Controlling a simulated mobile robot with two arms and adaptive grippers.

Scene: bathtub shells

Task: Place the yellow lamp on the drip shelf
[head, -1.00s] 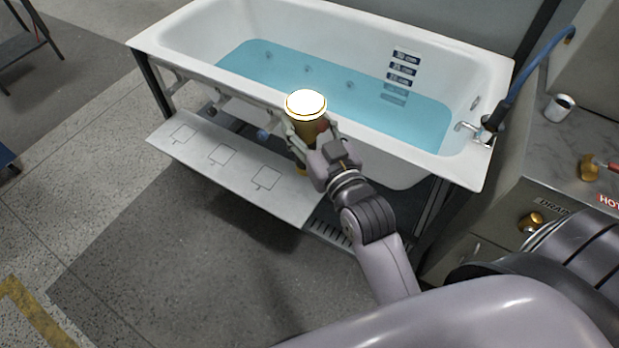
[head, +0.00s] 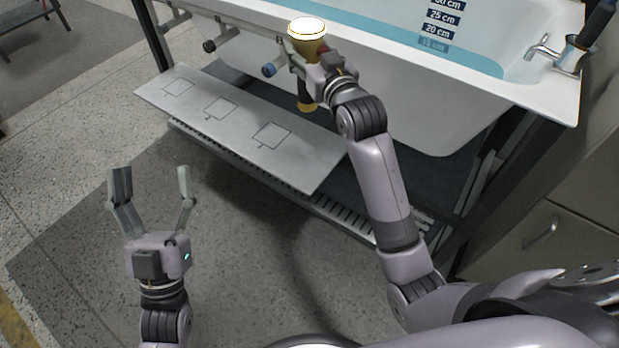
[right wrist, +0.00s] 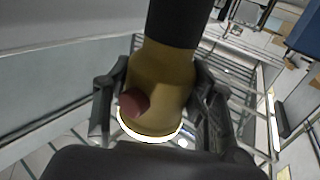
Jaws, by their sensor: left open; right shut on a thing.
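The yellow lamp (head: 307,34) is held upright in my right gripper (head: 306,62), its round white face lit and pointing up. It is above the far right part of the drip shelf, beside the bathtub's front wall. In the right wrist view the lamp (right wrist: 160,85) fills the middle between the fingers, with a dark grip band and a red button. The drip shelf (head: 225,145) is a pale sloping panel with several outlined squares. My left gripper (head: 149,185) is open and empty over the floor, in front of the shelf.
The bathtub (head: 440,110) with blue water stands behind the shelf. Several capped pipe fittings (head: 209,46) stick out along its front above the shelf. A slatted grate (head: 330,215) lies below the shelf. A drawer cabinet (head: 540,235) stands at the right.

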